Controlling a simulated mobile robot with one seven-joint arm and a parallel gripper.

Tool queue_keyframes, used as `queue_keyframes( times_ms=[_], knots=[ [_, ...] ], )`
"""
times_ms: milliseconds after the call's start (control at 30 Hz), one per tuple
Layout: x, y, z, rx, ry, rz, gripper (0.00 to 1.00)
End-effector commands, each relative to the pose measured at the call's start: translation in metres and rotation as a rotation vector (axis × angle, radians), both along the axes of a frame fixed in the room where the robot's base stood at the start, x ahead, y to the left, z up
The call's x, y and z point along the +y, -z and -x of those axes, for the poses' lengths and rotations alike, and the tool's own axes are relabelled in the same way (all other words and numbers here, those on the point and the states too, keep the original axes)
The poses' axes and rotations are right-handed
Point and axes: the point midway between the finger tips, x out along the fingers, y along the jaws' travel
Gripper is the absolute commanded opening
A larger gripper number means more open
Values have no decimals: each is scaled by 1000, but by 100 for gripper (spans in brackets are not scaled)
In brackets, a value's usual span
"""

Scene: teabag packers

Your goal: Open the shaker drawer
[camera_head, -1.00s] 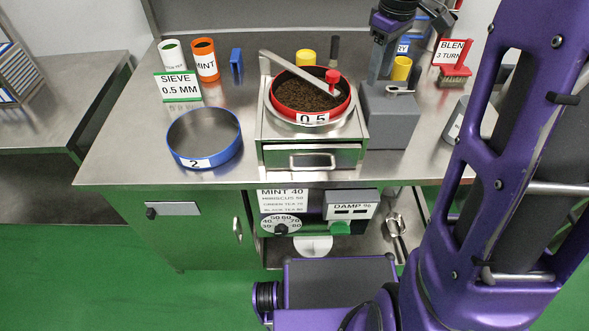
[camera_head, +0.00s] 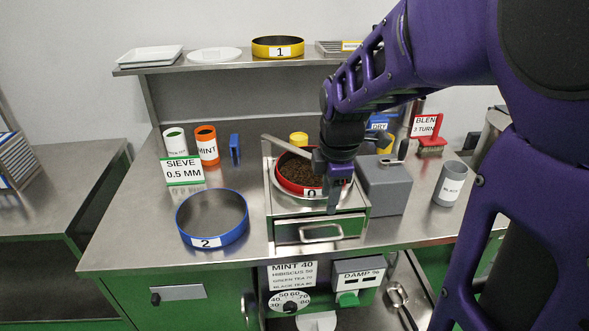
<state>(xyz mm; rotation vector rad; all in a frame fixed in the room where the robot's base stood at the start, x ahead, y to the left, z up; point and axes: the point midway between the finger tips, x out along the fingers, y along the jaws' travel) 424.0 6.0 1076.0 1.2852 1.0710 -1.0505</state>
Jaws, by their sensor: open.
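The shaker is a metal box (camera_head: 268,218) at the front middle of the steel bench. The shaker drawer (camera_head: 288,237) is in its front face and looks shut, with a bar handle (camera_head: 321,233) across it. A red sieve (camera_head: 284,182) of dark tea sits on top of the shaker. My gripper (camera_head: 333,208) points down in front of the red sieve's right part, just above the drawer handle in the picture. It is open and holds nothing. It looks apart from the handle, but I cannot tell the exact depth. My wrist hides part of the sieve and its lever.
A blue sieve (camera_head: 212,243) stands left of the shaker, with a grey block (camera_head: 386,192) close on the right. Behind are an orange mint tin (camera_head: 207,152) and a sign (camera_head: 182,171). A grey canister (camera_head: 449,187) stands farther right. Bench space before the drawer is narrow.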

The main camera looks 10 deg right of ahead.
Motion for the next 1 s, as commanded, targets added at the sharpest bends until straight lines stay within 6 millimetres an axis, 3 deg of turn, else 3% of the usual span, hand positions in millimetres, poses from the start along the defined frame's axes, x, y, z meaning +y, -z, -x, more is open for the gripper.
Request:
queue_keyframes(
  times_ms=[300, 600, 800, 1000],
  knots=[
    [0, 76, -13, 4, 1, -1, 45],
    [0, 124, -23, 1, 2, 0, 45],
    [0, 144, -28, 1, 2, 0, 45],
    [0, 150, -30, 1, 2, 0, 45]
  ],
)
